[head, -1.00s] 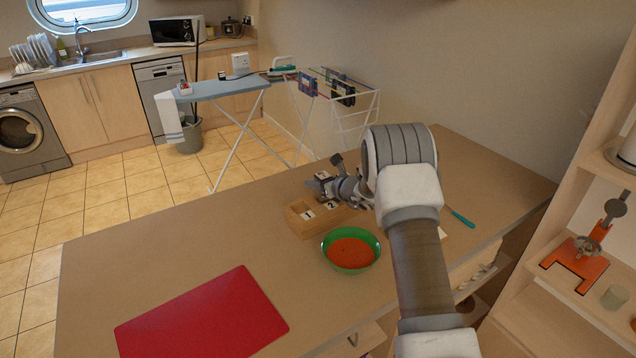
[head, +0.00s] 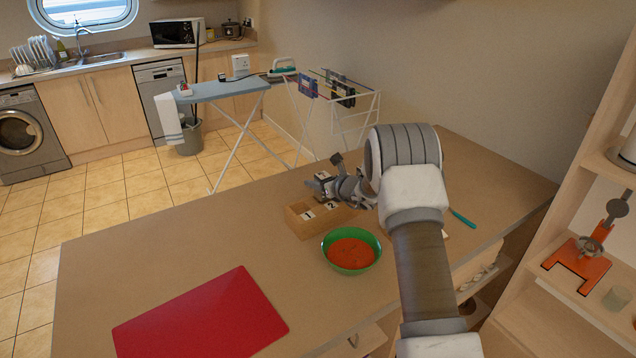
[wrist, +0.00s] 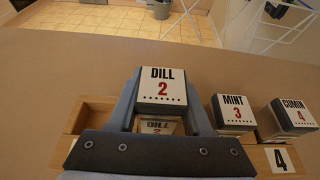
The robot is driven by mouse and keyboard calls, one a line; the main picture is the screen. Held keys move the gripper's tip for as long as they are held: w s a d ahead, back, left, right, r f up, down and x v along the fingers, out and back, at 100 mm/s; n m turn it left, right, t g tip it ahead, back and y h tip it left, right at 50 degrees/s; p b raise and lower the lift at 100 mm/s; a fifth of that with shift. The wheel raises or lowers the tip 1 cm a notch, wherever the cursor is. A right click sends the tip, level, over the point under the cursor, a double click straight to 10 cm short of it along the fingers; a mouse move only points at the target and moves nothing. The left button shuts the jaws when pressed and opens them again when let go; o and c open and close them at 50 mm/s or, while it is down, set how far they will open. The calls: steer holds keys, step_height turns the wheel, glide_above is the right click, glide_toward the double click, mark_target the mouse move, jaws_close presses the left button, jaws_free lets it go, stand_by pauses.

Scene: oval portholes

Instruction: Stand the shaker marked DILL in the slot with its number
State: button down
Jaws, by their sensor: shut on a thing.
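My gripper (wrist: 168,118) is shut on the shaker marked DILL (wrist: 162,85), which has a white top with a red 2. The shaker is upright between the two fingers, and a second DILL label shows on its side. The wooden rack (head: 298,224) stands on the table, with number labels 1 and 2 visible in the head view. The shaker is over the rack near label 2; my gripper hides its base, so I cannot tell whether it is inside the slot. The left compartment (wrist: 92,112) is empty. Shakers marked MINT 3 (wrist: 234,108) and CUMIN 4 (wrist: 293,114) stand to the right.
A green bowl (head: 351,268) with orange-red contents stands close in front of the rack. A red mat (head: 200,315) lies at the table's front left. A teal-handled item (head: 463,218) lies right of my arm. The table's left part is clear.

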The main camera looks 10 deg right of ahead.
steer(key=shift+f+b, duration=1.6)
steer(key=shift+b, duration=0.5)
stand_by(1.0)
jaws_free()
stand_by(0.3)
steer(key=shift+r+p, duration=1.45)
steer(key=shift+r, duration=2.05)
